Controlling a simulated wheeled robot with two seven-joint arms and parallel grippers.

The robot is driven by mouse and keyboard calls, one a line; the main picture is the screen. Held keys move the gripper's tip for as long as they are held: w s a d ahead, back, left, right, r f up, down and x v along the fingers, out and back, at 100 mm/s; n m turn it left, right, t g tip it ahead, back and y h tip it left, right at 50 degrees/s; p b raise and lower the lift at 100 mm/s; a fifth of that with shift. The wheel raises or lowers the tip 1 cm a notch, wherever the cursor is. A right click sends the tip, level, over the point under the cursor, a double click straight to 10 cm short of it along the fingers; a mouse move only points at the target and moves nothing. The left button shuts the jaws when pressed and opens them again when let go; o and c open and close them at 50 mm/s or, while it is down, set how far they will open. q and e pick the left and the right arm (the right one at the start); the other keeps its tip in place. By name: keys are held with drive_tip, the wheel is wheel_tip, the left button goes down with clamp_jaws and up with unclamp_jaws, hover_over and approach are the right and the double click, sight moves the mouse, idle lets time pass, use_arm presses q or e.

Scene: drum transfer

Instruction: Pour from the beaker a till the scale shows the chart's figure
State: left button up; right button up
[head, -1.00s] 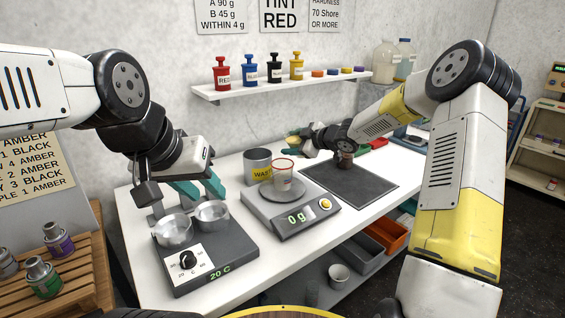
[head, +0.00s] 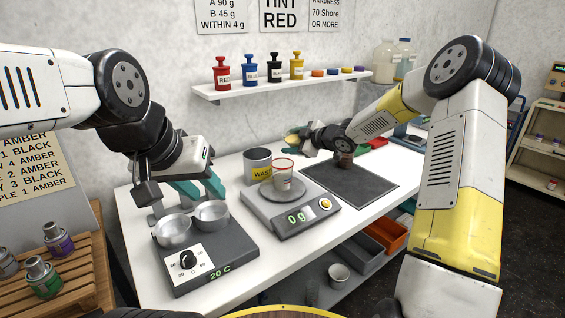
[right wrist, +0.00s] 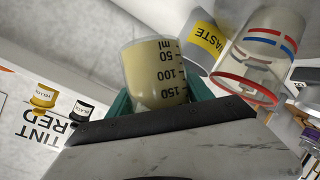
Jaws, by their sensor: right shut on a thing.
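My right gripper (right wrist: 155,110) is shut on a beaker (right wrist: 160,68) marked in ml and holding cream-coloured liquid. In the head view this beaker (head: 292,141) is small and partly hidden, held behind the scale; its exact tilt is hard to tell. The scale (head: 290,226) reads 0 g. On its pan stands a clear cup (head: 283,180) with a red rim, also in the right wrist view (right wrist: 265,45), apart from the beaker. The wall chart (head: 222,15) reads A 90 g, B 45 g, within 4 g. My left gripper (head: 200,189) is open and empty above the hot plate.
The hot plate (head: 213,258), at 20 C, carries two metal bowls (head: 174,233). A grey waste pot (head: 258,164) stands behind the scale. A dark mat (head: 365,187) lies right of the scale, mostly bare. Pigment bottles (head: 249,70) line the shelf above.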

drive_tip(key=shift+r+n+t, duration=0.3)
idle(0.7)
drive_tip(key=shift+f+n+t+h, duration=0.3)
drive_tip(key=shift+n, duration=0.3)
idle(1.2)
drive_tip(key=shift+w+r+n+t+p, duration=0.1)
drive_tip(key=shift+r+n+t+p, duration=0.45)
drive_tip(key=shift+p, duration=0.2)
idle(1.5)
drive_tip(key=shift+f, duration=0.15)
idle(0.5)
drive_tip(key=shift+d+f+m+g, duration=0.15)
drive_tip(key=shift+f+m+g, duration=0.05)
drive_tip(key=shift+m+g, duration=0.15)
drive_tip(key=shift+f+m, duration=0.1)
drive_tip(key=shift+m, duration=0.4)
drive_tip(key=shift+a+g, duration=0.25)
drive_tip(key=shift+g, duration=0.25)
drive_tip(key=shift+d+m, duration=0.1)
drive_tip(key=shift+m, duration=0.2)
